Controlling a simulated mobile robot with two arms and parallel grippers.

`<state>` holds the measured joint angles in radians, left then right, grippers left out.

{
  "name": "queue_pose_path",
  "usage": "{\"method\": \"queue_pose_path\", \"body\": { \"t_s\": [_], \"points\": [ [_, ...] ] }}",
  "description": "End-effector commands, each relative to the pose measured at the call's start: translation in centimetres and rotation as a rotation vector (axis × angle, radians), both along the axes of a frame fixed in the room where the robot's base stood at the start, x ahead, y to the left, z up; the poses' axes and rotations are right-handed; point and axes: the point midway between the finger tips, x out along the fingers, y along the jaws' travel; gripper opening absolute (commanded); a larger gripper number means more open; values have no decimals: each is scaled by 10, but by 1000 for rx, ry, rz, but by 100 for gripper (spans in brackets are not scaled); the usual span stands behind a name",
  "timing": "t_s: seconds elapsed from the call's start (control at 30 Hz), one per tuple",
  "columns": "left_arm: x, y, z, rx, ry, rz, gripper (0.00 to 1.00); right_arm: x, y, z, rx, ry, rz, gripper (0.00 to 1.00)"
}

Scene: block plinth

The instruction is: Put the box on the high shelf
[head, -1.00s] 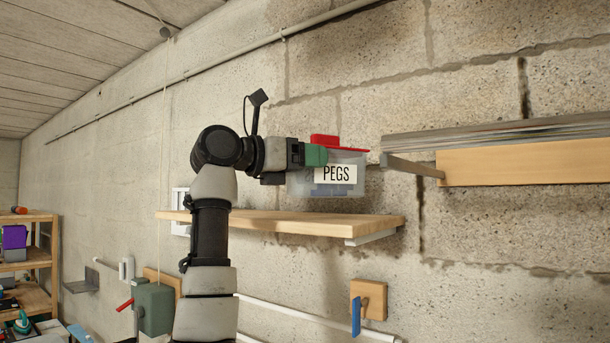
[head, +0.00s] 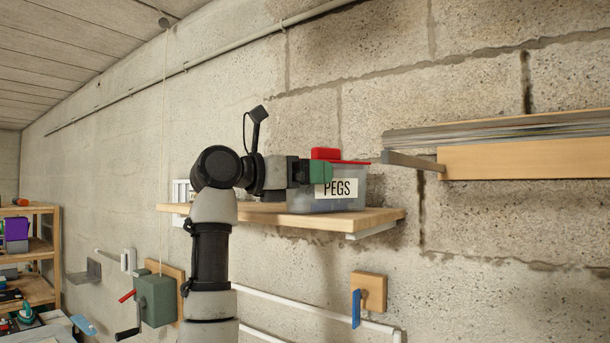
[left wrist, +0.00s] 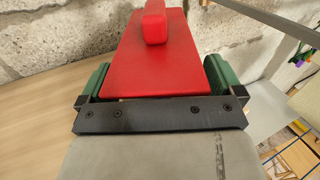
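The clear grey box (head: 355,199) has a red lid with a red handle and a white "PEGS" label. It stands upright at the right part of the wooden wall shelf (head: 255,212), and its base appears to rest on the board. My left gripper (head: 320,172) is shut on the box near its top, with one green fingertip over the label's upper left corner. In the left wrist view, the green pads flank the red lid (left wrist: 155,65), and the shelf board (left wrist: 45,115) lies to the left. My right gripper is out of view.
A wooden beam (head: 520,160) with a grey metal bar (head: 410,164) projects just right of the box. Below are a green winch box with a crank (head: 156,304) and a blue lever on a wood block (head: 357,308). The shelf left of the box looks mostly free.

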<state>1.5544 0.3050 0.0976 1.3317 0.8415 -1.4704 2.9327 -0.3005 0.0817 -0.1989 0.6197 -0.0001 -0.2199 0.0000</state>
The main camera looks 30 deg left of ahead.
Motion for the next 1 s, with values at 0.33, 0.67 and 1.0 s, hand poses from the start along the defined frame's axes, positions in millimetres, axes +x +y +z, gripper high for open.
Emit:
{"method": "queue_pose_path", "body": {
  "t_s": [0.33, 0.67, 1.0],
  "points": [
    [-7, 5, 1, 0, -2, 2, 95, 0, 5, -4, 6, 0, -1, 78],
    [-67, 40, 0, 0, -6, 2, 95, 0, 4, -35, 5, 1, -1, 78],
    [-102, 60, 3, 0, -2, 1, 95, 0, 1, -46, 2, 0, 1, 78]
  ]
}}
